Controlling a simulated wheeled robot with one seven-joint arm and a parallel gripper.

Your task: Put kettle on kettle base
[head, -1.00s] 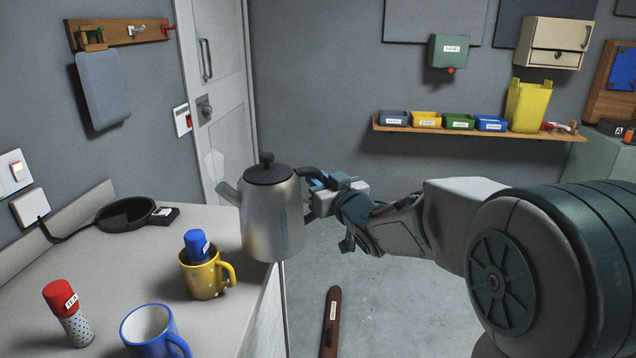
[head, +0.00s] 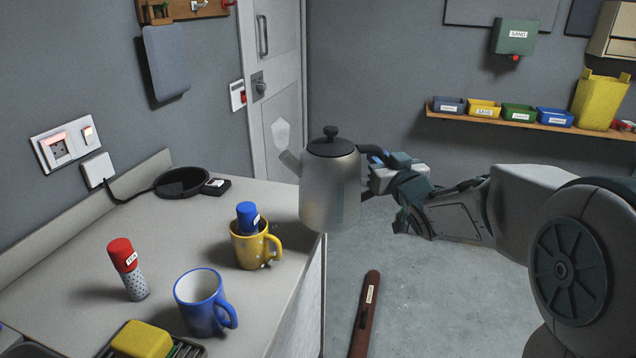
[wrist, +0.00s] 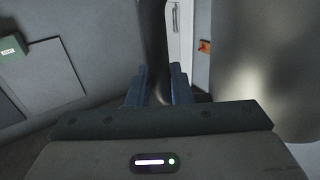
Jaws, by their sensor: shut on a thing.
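A metal kettle (head: 330,192) with a black lid and black handle hangs upright in my gripper (head: 378,163), at the right edge of the counter. My gripper is shut on the kettle's handle, to the right of its body. In the wrist view, the dark handle (wrist: 153,50) stands between the blue fingers (wrist: 158,88), and the kettle's body (wrist: 262,70) fills the right side. The round black kettle base (head: 182,182) lies on the counter by the wall, left of the kettle, with a cord to the wall socket. Nothing stands on it.
A yellow mug (head: 250,249) with a blue-topped item in it stands on the counter between kettle and front. A blue mug (head: 200,305), a red-topped tea shaker (head: 127,270) and a yellow sponge (head: 143,340) are nearer. A small black box (head: 216,186) lies beside the base.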

